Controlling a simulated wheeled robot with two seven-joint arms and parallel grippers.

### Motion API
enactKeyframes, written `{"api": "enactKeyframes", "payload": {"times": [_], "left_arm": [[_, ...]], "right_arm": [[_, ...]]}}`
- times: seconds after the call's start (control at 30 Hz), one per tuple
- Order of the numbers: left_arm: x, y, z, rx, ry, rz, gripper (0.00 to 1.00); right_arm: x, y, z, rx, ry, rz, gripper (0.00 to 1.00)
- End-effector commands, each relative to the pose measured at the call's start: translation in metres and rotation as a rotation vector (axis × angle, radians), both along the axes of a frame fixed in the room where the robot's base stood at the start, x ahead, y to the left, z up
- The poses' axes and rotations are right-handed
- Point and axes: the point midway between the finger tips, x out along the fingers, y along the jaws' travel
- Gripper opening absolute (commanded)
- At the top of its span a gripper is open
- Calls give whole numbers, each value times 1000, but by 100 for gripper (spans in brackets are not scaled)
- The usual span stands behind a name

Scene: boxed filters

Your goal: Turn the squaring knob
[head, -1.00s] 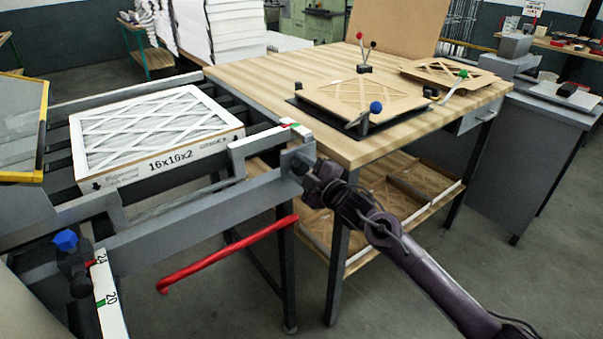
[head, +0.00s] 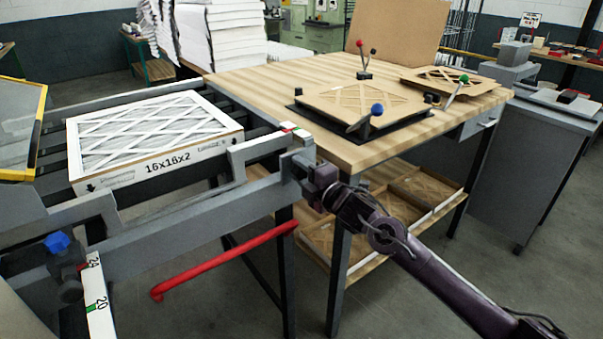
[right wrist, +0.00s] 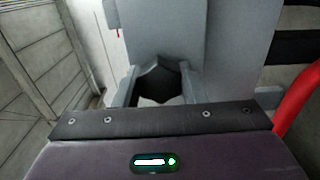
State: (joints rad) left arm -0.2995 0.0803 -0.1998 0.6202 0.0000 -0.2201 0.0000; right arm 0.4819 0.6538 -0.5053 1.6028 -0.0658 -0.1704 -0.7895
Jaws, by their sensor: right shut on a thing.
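My right gripper (head: 306,172) is at the end of the grey rail, near the wooden table's near corner. In the right wrist view its two fingers (right wrist: 160,90) stand either side of a dark, many-sided knob (right wrist: 161,76) and are shut on it. The knob sits against a grey plate (right wrist: 200,35). In the head view the gripper and rail end mostly hide this knob. A boxed filter (head: 155,137) marked 16x16x2 lies on the grey conveyor frame (head: 200,225) to the left. My left gripper is not in view.
A blue knob (head: 57,242) sits by a white scale (head: 100,310) at the lower left. A red bar (head: 225,260) runs below the rail. The wooden table (head: 290,78) carries a fixture with a brown frame (head: 365,102). Open floor lies below my right arm.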

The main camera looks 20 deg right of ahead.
Motion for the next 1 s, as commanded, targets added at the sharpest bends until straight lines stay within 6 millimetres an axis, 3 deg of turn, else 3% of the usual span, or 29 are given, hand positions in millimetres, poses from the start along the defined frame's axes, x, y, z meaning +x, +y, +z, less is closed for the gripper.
{"api": "enactKeyframes", "payload": {"times": [0.27,0.3,0.43,0.77,1.0], "left_arm": [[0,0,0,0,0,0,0],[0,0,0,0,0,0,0],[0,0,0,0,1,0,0],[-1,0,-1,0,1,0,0],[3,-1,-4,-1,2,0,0]], "right_arm": [[0,1,-2,0,4,2,14],[0,1,-2,0,4,2,41],[0,1,-2,0,3,2,58],[-3,-1,-1,0,2,1,59],[-35,-13,-4,-3,4,0,59]]}}
